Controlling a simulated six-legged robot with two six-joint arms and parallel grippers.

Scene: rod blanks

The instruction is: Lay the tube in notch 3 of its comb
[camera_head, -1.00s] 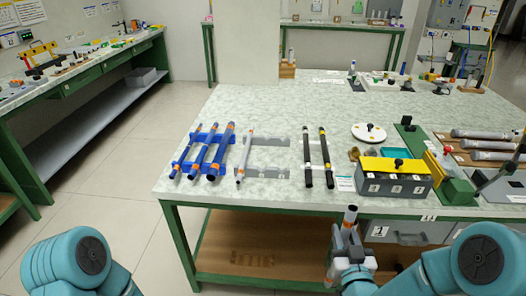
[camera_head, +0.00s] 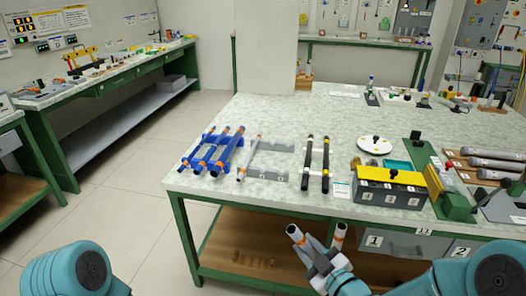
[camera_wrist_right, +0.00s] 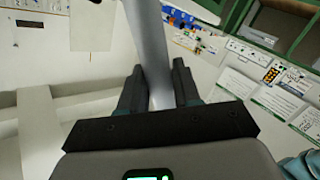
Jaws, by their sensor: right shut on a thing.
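My right gripper (camera_head: 320,262) is in front of the table, below its top edge. In the right wrist view, the grey tube (camera_wrist_right: 149,45) stands out between the two dark fingers (camera_wrist_right: 160,92). On the table, a grey comb (camera_head: 275,176) bears one grey tube (camera_head: 248,160) at its left; its right part is bare. Its notch numbers are too small to read. My left gripper is out of view.
A blue comb (camera_head: 193,163) with blue rods lies left of the grey comb. Black rods (camera_head: 308,158) lie right of it. Further right stand a grey box with a yellow lid (camera_head: 393,175) and a white disc (camera_head: 375,144). The table's front edge lies beyond my right gripper.

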